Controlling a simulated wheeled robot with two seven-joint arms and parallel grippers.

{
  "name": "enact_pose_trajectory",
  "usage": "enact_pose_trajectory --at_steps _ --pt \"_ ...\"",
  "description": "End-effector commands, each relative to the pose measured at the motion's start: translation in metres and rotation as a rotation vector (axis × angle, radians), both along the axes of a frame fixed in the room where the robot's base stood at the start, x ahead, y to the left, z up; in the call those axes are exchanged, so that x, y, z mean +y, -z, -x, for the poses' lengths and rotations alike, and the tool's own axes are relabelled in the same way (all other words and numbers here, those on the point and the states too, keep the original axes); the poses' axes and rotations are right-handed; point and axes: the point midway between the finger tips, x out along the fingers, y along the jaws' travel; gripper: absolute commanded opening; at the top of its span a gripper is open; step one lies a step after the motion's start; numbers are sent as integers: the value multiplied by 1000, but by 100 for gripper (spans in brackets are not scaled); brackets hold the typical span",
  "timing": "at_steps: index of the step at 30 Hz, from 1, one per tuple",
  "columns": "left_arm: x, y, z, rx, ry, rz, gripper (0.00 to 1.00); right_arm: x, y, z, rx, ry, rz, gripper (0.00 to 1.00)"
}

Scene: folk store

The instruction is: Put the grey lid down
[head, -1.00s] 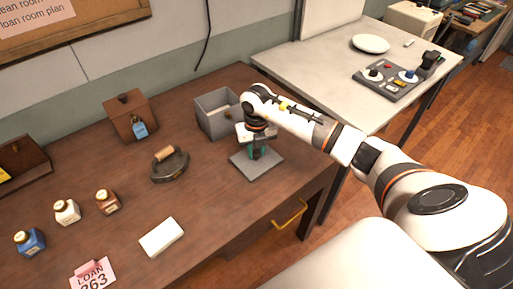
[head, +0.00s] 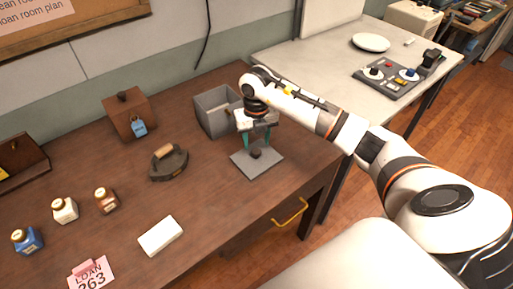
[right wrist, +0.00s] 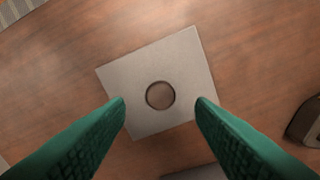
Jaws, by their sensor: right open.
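The grey lid (head: 257,160) lies flat on the brown table, with its dark round knob facing up. It also shows in the right wrist view (right wrist: 180,70), with the knob near its middle. My right gripper (head: 257,142) is open and empty above the lid. In the right wrist view its two green fingers (right wrist: 160,103) are apart on either side of the knob, not touching it. The grey open box (head: 213,112) stands just behind the lid, partly hidden by my right gripper. My left gripper is not in view.
A dark iron with a wooden handle (head: 168,164) and a brown box with a blue tag (head: 130,115) stand to the left. A white block (head: 160,236), several small bottles and a pink card (head: 91,272) are nearer the front. A pale table (head: 310,62) adjoins at the right.

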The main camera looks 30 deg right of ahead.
Motion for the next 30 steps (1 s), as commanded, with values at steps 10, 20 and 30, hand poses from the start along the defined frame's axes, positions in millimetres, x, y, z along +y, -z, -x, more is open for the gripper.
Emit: enact_pose_trajectory --at_steps 10,20,30 --pt "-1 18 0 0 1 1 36 0 -66 -1 -4 0 1 50" --pt "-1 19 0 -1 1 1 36 0 -80 0 1 0 1 50" --pt "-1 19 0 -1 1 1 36 0 -80 0 1 0 1 50"
